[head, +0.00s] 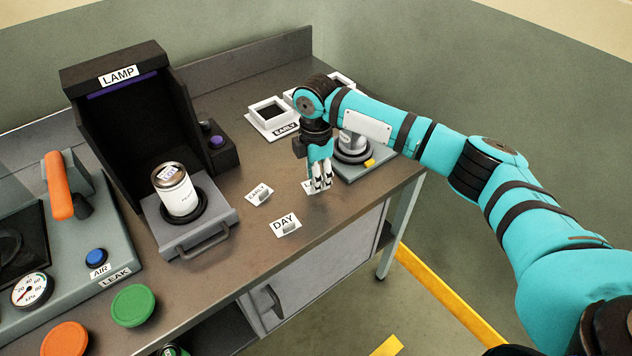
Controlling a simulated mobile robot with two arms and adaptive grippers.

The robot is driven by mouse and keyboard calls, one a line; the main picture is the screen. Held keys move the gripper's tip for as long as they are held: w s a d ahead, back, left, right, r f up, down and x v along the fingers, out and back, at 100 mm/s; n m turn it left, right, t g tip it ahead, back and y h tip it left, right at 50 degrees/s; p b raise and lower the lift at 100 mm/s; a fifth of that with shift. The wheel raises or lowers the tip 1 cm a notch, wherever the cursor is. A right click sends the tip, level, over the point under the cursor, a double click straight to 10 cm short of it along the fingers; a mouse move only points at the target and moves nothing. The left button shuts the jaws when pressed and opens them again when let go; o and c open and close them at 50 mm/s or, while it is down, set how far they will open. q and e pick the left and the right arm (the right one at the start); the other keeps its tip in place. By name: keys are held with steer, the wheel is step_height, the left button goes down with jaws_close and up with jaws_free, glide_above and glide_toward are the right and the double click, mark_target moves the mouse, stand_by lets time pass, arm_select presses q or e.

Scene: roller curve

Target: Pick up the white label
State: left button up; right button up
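Three small white labels stand or lie on the bench top: an EARLY label (259,194), a DAY label (286,225) nearer the front edge, and a third label (308,186) mostly hidden behind my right gripper, with only its first letter, an L, showing. My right gripper (322,188) points down at this third label, its fingertips over or beside it. The fingers look close together; I cannot tell whether they touch or hold the label. My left gripper is out of view.
A LAMP booth (118,90) with a white can (175,190) on its drawer stands left. White trays (270,113), one marked EARLY, and a grey device (368,163) are behind my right arm. A LEAK tester (100,235) and green cap (133,305) are at left.

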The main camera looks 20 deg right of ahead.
steer(key=shift+s+f, duration=0.1)
steer(key=shift+f, duration=1.1)
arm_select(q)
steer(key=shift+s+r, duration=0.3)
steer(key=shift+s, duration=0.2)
arm_select(e)
jaws_close()
